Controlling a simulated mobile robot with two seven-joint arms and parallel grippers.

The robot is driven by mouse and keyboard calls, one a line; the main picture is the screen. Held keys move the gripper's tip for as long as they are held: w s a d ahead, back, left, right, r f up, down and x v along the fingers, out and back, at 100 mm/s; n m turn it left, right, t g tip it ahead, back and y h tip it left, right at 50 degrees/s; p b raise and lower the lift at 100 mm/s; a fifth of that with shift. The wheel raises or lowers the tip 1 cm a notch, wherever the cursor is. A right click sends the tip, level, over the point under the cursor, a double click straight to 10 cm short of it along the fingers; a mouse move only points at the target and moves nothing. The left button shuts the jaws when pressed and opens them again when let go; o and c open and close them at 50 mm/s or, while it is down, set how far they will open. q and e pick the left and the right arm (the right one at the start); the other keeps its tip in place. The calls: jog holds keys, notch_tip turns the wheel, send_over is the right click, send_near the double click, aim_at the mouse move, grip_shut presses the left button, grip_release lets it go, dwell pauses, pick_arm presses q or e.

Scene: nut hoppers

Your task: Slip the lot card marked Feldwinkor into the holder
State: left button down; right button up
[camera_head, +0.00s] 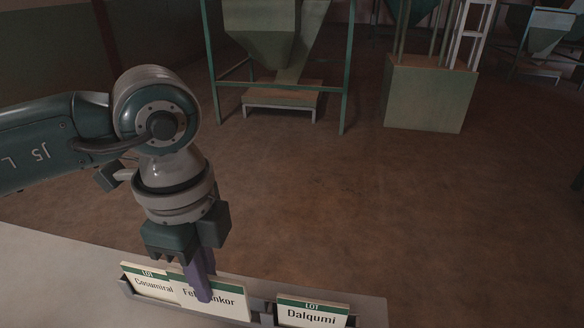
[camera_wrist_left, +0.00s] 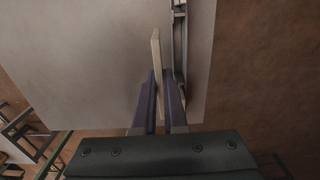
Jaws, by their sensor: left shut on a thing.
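The lot card marked Feldwinkor (camera_head: 229,302) is white with a green top band. My left gripper (camera_head: 204,294) is shut on it, and a finger covers the middle of its name. In the left wrist view the card (camera_wrist_left: 156,50) stands edge-on between the fingertips (camera_wrist_left: 160,82), with a narrow gap between it and the holder rail (camera_wrist_left: 180,45). In the head view the card overlaps the grey holder (camera_head: 262,308) near the table edge; its lower edge is hard to make out. My right gripper is not in view.
A Cosumiral card (camera_head: 150,285) stands left of the Feldwinkor card, partly covered by it. A Dalqumi card (camera_head: 312,313) stands in the holder at right. The pale tabletop (camera_head: 60,285) is bare at left. Hoppers (camera_head: 262,40) stand well back on the brown floor.

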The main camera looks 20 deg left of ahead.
pick_arm(q)
jog(key=s+d+p, duration=0.1)
jog(key=s+p, duration=0.3)
jog(key=s, duration=0.2)
jog(key=shift+d, duration=0.25)
dwell(0.3)
